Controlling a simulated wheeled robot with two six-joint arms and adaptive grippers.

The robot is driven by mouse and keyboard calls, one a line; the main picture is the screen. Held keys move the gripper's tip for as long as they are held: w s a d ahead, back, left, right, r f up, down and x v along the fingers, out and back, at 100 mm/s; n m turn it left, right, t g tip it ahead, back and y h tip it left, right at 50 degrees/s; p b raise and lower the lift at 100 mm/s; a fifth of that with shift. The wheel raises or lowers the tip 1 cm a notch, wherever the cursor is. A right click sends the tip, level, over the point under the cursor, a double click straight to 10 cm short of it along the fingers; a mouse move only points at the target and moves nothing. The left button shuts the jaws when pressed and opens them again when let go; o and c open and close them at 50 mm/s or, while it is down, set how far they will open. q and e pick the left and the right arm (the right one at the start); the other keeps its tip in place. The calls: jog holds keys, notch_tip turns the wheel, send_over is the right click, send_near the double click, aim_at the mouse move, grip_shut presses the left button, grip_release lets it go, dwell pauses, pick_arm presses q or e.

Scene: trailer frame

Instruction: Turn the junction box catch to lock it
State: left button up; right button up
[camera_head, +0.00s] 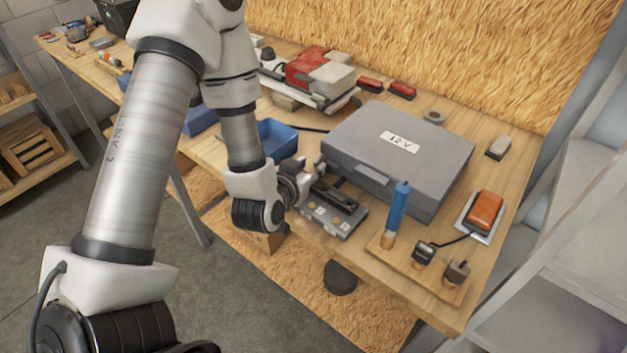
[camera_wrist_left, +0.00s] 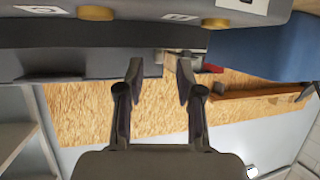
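A low grey unit with small yellow knobs and white labels (camera_head: 338,221) lies near the table's front edge. It also shows along the top of the left wrist view (camera_wrist_left: 150,32), with its yellow knobs upside down. A larger grey box with a white label (camera_head: 420,160) stands behind it, closed. I cannot tell which is the junction box, and the catch is not clearly visible. My left gripper (camera_head: 322,190) is over the low unit, partly hiding it. In the left wrist view its two fingers (camera_wrist_left: 160,78) are apart, with nothing visibly gripped. My right gripper is not in view.
A blue bin (camera_head: 278,138) stands left of the grey box. A wooden block with a blue-handled tool (camera_head: 398,210) and dark connectors stands to the right, near an orange device (camera_head: 485,210). Red and white parts (camera_head: 315,72) lie behind. Chipboard wall closes the back.

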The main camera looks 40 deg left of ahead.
pick_arm(q)
jog(key=shift+w+f+b, duration=0.4)
jog(key=shift+w+f, duration=0.05)
jog(key=shift+w, duration=0.05)
jog(key=shift+w+r+b, duration=0.25)
jog(key=shift+b, duration=0.05)
jog(key=shift+w+a, duration=0.1)
jog(key=shift+w, duration=0.1)
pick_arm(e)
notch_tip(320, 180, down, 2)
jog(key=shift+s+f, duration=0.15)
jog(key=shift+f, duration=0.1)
pick_arm(q)
grip_shut()
jog(key=shift+f, duration=0.1)
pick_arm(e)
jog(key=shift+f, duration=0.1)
pick_arm(q)
jog(key=shift+d+n+y+b, duration=0.35)
jog(key=shift+n+y+b, duration=0.05)
jog(key=shift+n+y, duration=0.2)
jog(key=shift+w+d+n+g+y, duration=0.1)
jog(key=shift+d+n+g+y, duration=0.1)
jog(key=shift+n+g+y, duration=0.65)
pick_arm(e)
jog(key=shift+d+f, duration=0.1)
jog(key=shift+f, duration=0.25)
pick_arm(q)
jog(key=shift+t+y, duration=0.25)
